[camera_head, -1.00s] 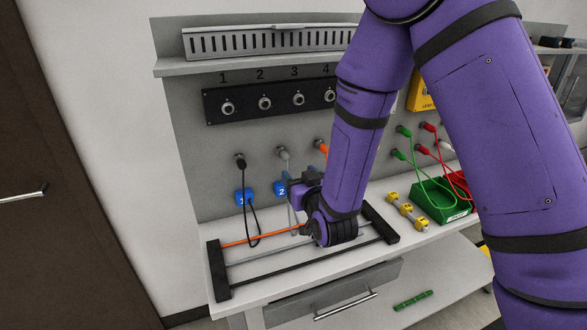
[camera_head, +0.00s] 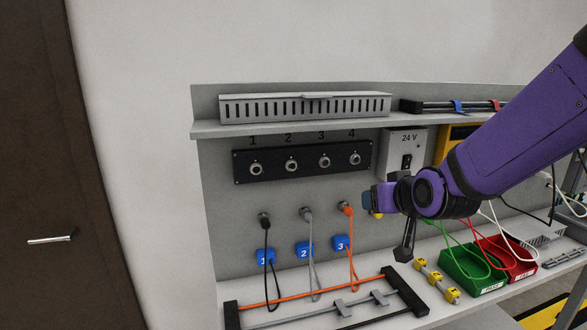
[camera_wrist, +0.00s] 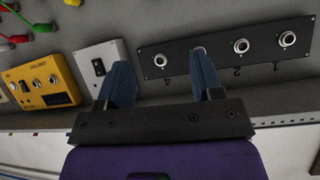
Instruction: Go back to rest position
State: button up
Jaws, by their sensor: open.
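My gripper (camera_head: 378,199) is in front of the bench's back panel, below socket 4 and right of the orange cable's plug. In the wrist view its two blue fingers (camera_wrist: 160,78) stand wide apart with nothing between them. The arm comes in from the right edge of the head view. The gripper is clear of the rack on the bench top.
The numbered socket strip (camera_head: 304,163) is on the panel. Black, grey and orange cables hang by blue tags (camera_head: 304,250) over the rack (camera_head: 404,290). Green (camera_head: 470,272) and red (camera_head: 508,258) bins stand right. A dark door (camera_head: 35,150) is at left.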

jog(key=s+d+r+g+h, duration=0.1)
jog(key=s+d, duration=0.3)
jog(key=s, duration=0.4)
jog(key=s+d+r+m+g, duration=0.1)
jog(key=s+d+r+g, duration=0.2)
jog(key=s, duration=0.5)
jog(key=s+d+r+g+h, duration=0.1)
jog(key=s+d+r+g, duration=0.1)
jog(key=s+d, duration=0.3)
jog(key=s+r, duration=0.1)
jog(key=s, duration=0.3)
jog(key=shift+r+m+h, duration=0.3)
jog(key=shift+r+m, duration=0.1)
